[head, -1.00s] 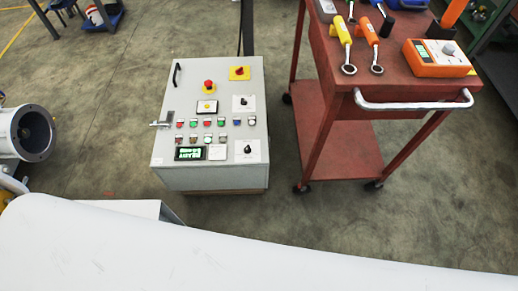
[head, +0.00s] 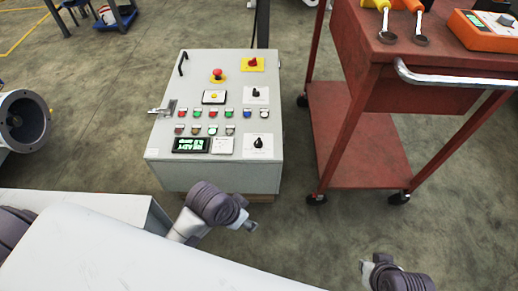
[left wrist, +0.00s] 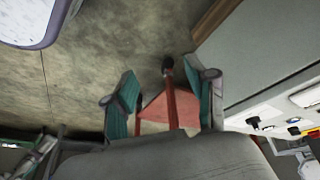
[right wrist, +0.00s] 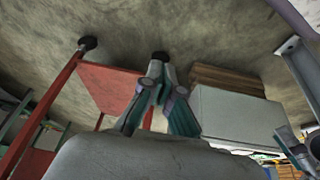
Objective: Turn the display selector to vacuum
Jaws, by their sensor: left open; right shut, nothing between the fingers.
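The grey control cabinet (head: 165,140) stands mid-floor in the head view. Its sloped panel carries a lit green display (head: 191,145) at the lower left. A black selector knob (head: 258,142) on a white plate sits right of the display, and a second black knob (head: 257,92) sits above it. Labels are too small to read. My left gripper (head: 250,222) is below the cabinet's front edge, apart from it; the left wrist view shows its teal-padded fingers (left wrist: 160,80) open and empty. My right gripper (head: 368,266) is lower right; its fingers (right wrist: 165,80) are shut and empty.
A red tool cart (head: 365,130) with tools on top stands right of the cabinet. Several coloured buttons and a red emergency stop (head: 217,74) share the panel. A grey cylindrical machine part (head: 25,120) is at left. Bare floor lies between cabinet and cart.

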